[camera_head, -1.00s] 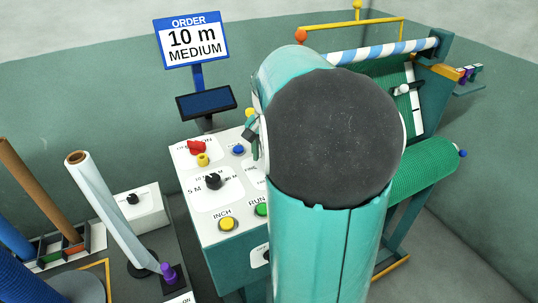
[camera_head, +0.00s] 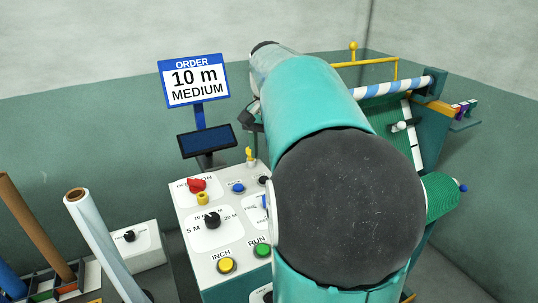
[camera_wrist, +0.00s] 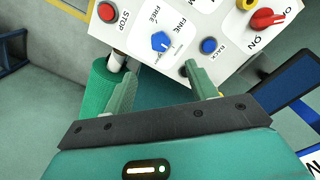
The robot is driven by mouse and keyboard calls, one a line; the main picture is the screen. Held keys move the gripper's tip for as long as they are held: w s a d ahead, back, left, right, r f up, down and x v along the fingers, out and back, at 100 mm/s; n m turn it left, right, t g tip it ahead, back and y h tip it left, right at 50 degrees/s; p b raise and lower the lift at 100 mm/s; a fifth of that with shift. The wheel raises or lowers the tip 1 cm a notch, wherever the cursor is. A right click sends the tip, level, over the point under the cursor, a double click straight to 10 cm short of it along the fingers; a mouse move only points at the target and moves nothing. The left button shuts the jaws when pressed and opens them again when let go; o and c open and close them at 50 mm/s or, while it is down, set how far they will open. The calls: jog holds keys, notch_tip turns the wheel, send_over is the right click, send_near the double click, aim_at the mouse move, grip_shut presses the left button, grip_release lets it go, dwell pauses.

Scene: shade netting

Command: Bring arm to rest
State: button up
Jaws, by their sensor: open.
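My gripper (camera_wrist: 162,90) shows in the wrist view with its two pale green fingers spread apart and nothing between them. Beyond the fingers are the white control panel (camera_wrist: 220,35) and, at left, the green netting roll (camera_wrist: 102,95). The panel looks tilted and upside down in this view. In the head view my teal arm rises across the middle and covers much of the machine and the right part of the panel (camera_head: 200,240). My gripper itself is hidden there behind the arm.
An order sign (camera_head: 194,82) reads 10 m MEDIUM above a dark screen (camera_head: 206,140). The panel carries a red switch (camera_head: 196,185), a black dial (camera_head: 212,220), a yellow INCH button (camera_head: 227,265) and a green RUN button (camera_head: 262,250). Tubes (camera_head: 100,240) stand at left.

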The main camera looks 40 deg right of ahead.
jog(key=shift+a, duration=0.1)
dwell(0.3)
jog(key=s+a+f+n+t, duration=0.2)
jog(key=s+a+n, duration=0.1)
jog(key=a, duration=0.5)
jog(key=s+a+f+n+t, duration=0.1)
jog(key=s+a+f+n, duration=0.2)
jog(key=a, duration=0.6)
jog(key=s+a+f+n+t, duration=0.2)
jog(key=a+n, duration=0.4)
jog(key=a, duration=0.3)
jog(key=shift+s+a+f+t, duration=0.3)
jog(key=shift+s+f, duration=0.25)
jog(key=shift+s, duration=0.7)
